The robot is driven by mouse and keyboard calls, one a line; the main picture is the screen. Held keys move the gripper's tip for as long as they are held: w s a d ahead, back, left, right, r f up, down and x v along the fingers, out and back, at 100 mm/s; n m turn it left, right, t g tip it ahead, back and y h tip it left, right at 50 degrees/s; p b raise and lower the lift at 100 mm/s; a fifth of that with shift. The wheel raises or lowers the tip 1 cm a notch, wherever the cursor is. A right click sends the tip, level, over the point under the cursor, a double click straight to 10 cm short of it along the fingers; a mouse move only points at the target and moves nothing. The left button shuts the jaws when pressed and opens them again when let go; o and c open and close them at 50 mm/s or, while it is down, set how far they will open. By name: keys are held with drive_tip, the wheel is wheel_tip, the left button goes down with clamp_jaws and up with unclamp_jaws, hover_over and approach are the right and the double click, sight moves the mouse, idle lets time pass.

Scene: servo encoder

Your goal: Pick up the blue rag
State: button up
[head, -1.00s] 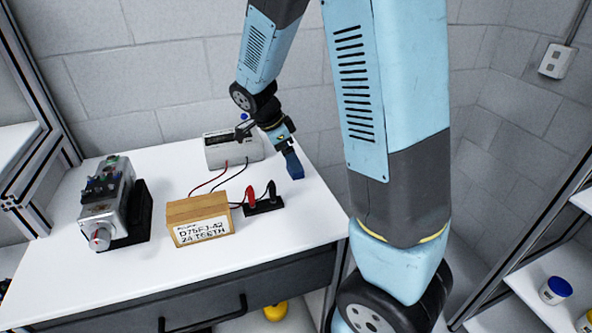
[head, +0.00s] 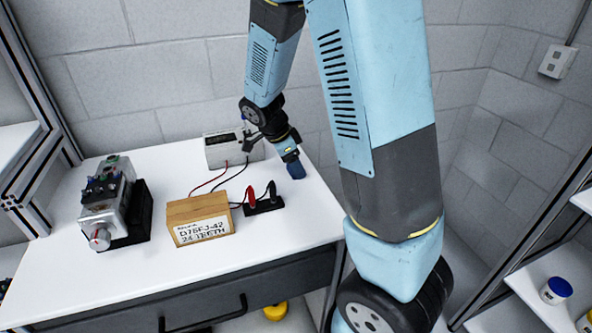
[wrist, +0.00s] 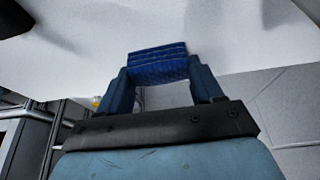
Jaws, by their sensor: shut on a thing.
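The blue rag (wrist: 158,66) shows in the wrist view between the two fingertips of my gripper (wrist: 160,75). It looks like a folded, quilted dark blue cloth. The fingers are shut on it from both sides. In the head view the rag (head: 296,171) is a small blue patch at the end of my gripper (head: 292,160), near the right back part of the white table (head: 285,228). I cannot tell whether the rag touches the table top.
A grey meter (head: 222,150) with wires stands behind. A metal servo unit (head: 108,203) is at left. The table's right edge is close to my gripper.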

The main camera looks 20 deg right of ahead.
drive_tip(key=c, duration=0.4)
drive_tip(key=shift+r, duration=0.4)
wheel_tip(320, 180, up, 3)
drive_tip(key=shift+f, duration=0.2)
drive_tip(key=s+a+r, duration=0.9)
drive_tip(key=s, duration=0.1)
drive_tip(key=shift+a+r, duration=0.3)
drive_tip(key=shift+a, duration=0.1)
